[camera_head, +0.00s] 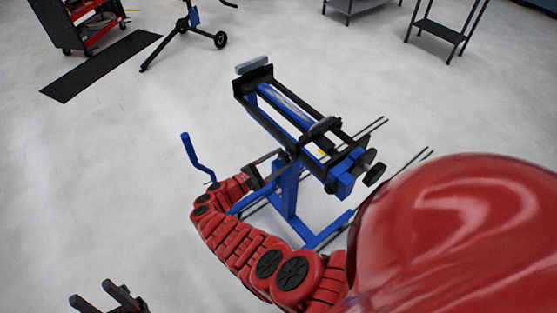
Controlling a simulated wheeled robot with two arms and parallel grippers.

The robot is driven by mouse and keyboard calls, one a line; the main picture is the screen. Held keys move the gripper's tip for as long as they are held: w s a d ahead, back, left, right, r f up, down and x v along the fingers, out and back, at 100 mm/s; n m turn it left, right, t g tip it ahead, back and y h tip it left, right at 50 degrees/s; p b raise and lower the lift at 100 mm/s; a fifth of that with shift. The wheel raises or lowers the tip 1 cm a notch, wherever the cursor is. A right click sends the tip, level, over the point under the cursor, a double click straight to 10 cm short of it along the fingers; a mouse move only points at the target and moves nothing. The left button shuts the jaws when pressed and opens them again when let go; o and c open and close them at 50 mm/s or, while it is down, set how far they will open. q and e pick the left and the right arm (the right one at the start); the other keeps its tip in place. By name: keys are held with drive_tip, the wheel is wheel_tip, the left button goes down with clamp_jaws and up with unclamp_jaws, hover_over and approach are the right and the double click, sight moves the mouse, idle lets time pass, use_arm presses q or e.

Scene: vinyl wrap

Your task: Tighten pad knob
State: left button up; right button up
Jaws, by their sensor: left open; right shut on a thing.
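A blue and black stand (289,190) with a long twin-rail frame is in the middle of the head view. A grey pad (251,64) sits at the frame's far left end. Round black knobs (375,174) show at its near right end. My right gripper (275,166) is at the stand's left side, below the frame, shut on a small part there. That part is mostly hidden, and I cannot tell whether it is the pad knob. My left gripper (106,297) is at the bottom left, its two black fingers apart and empty, away from the stand.
A blue crank handle (192,152) rises just left of my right wrist. Thin dark rods (373,126) stick out right of the stand. A red tool cart (85,22), a black mat (101,66) and a wheeled stand (190,28) are behind. The floor at left is clear.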

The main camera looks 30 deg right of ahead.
drive_tip(key=shift+f+m+b, duration=0.2)
drive_tip(key=shift+m+b, duration=0.3)
drive_tip(key=shift+m, duration=0.3)
drive_tip(key=m+b, duration=0.3)
drive_tip(key=b, duration=0.2)
drive_tip(key=m+b, duration=0.4)
drive_tip(key=b, duration=0.1)
drive_tip(key=f+m+b, duration=0.1)
drive_tip(key=m+b, duration=0.2)
drive_tip(key=b, duration=0.2)
drive_tip(key=shift+f+m+b, duration=0.1)
drive_tip(key=shift+m+b, duration=0.3)
drive_tip(key=m+b, duration=1.2)
drive_tip(key=b, duration=0.9)
drive_tip(key=shift+w, duration=0.1)
drive_tip(key=shift+w+r+m+b, duration=0.1)
drive_tip(key=shift+r+m+b, duration=0.05)
drive_tip(key=shift+m+b, duration=0.65)
drive_tip(key=shift+r+m+b, duration=0.15)
drive_tip(key=shift+m+b, duration=0.65)
drive_tip(key=shift+r, duration=0.1)
drive_tip(key=o, duration=1.4)
drive_tip(key=shift+c, duration=0.2)
drive_tip(key=shift+a, duration=0.1)
